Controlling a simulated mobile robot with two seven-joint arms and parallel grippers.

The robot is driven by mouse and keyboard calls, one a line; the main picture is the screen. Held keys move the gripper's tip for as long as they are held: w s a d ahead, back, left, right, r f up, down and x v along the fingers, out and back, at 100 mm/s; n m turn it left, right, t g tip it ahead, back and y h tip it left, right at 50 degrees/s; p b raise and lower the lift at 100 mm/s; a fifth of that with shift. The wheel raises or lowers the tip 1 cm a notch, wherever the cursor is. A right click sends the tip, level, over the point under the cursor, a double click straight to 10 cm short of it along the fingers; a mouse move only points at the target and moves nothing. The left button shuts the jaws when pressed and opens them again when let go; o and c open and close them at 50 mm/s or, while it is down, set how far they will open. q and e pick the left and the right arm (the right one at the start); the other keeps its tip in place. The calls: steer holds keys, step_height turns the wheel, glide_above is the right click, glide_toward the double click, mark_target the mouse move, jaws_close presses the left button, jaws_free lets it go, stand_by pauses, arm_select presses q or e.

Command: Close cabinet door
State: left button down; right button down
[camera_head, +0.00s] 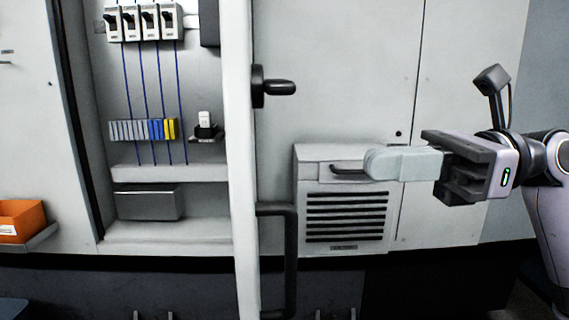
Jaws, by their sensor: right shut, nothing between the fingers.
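The cabinet door (239,160) stands open and shows nearly edge-on as a tall pale strip. A black lever handle (278,87) sticks out to its right near the top, and a black D-shaped pull handle (285,258) lower down. Left of the door, the open cabinet interior (205,80) shows. My right gripper (372,164) comes in from the right with its pale fingers shut and empty, pointing left. In the picture it is right of the door, clear of both handles, and overlaps the vented box. My left gripper is out of view.
Inside the cabinet are several breakers (142,22), blue wires, a terminal strip (140,130) and a grey box (150,203). A vented box (345,215) is on the panels right of the door. An orange bin (22,220) sits on a shelf at far left.

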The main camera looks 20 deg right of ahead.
steer(key=p+x, duration=0.2)
steer(key=x, duration=0.9)
steer(key=shift+a, duration=0.1)
